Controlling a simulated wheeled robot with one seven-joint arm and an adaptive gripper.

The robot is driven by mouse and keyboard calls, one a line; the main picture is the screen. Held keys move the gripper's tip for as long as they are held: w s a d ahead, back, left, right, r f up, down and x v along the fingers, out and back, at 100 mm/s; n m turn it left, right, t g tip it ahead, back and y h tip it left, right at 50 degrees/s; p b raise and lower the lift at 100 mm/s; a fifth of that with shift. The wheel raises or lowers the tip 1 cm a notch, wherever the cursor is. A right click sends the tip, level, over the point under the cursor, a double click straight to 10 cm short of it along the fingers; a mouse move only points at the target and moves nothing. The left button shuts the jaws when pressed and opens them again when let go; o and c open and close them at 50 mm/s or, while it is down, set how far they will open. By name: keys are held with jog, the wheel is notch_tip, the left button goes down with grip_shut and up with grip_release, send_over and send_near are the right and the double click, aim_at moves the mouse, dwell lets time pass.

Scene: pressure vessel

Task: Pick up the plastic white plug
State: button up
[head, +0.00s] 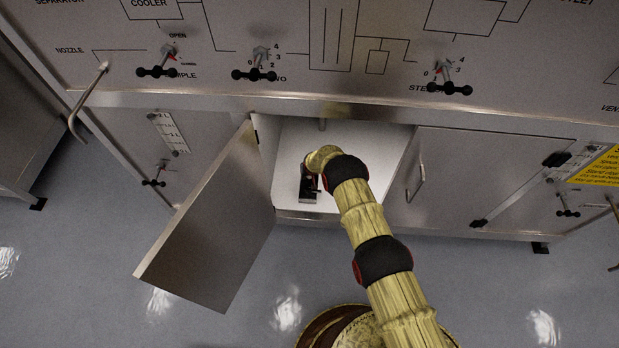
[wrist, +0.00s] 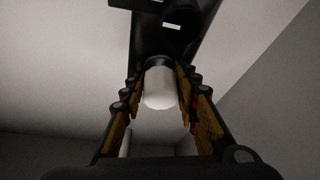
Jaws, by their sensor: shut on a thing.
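The white plug (wrist: 160,90) is a short white cylinder with a rounded end, seen in the wrist view between the two fingers. My gripper (wrist: 160,100) is shut on it. In the head view my gripper (head: 309,183) is inside the open cabinet, over its pale floor. The plug cannot be made out there. A dark piece with a small bright slot (wrist: 171,26) lies just beyond the plug in the wrist view; I cannot tell whether the plug touches it.
The cabinet door (head: 215,225) stands open at the left of the opening. A closed door (head: 470,180) with a handle is at the right. The panel above carries several valve knobs. In the wrist view a thin pale upright shape (wrist: 125,143) shows at lower left.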

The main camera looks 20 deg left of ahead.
grip_shut()
jog(key=shift+r, duration=0.1)
